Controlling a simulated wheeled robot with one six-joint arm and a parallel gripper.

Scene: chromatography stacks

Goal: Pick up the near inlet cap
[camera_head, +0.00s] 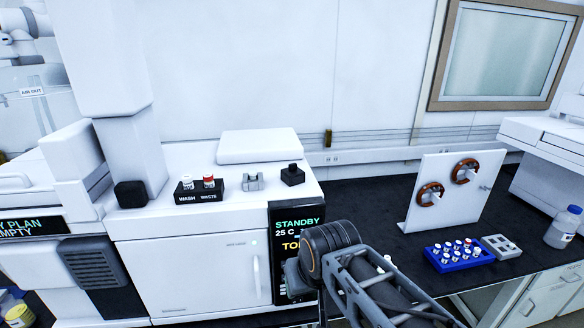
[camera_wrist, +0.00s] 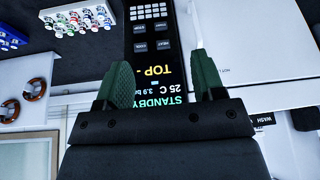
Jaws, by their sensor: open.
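Two small fittings stand on top of the white instrument in the head view: a grey, pronged piece (camera_head: 252,182) and, right of it, a black block with a round knob on top (camera_head: 293,175). I cannot tell which of them is the near inlet cap. In the wrist view my gripper (camera_wrist: 163,78) is open, its two green-padded fingers apart with nothing between them. Behind the fingers is the instrument's dark display panel (camera_wrist: 152,30). My gripper is apart from both fittings; in the head view my arm's wrist hides the fingers.
Left of the fittings is a black WASH/WASTE holder (camera_head: 200,193) with two capped vials. A tall white column stands farther left. Right, the dark bench holds a white board (camera_head: 438,205) with brown rings, a blue vial rack (camera_head: 447,265), a grey tray (camera_head: 501,247) and a bottle (camera_head: 562,230).

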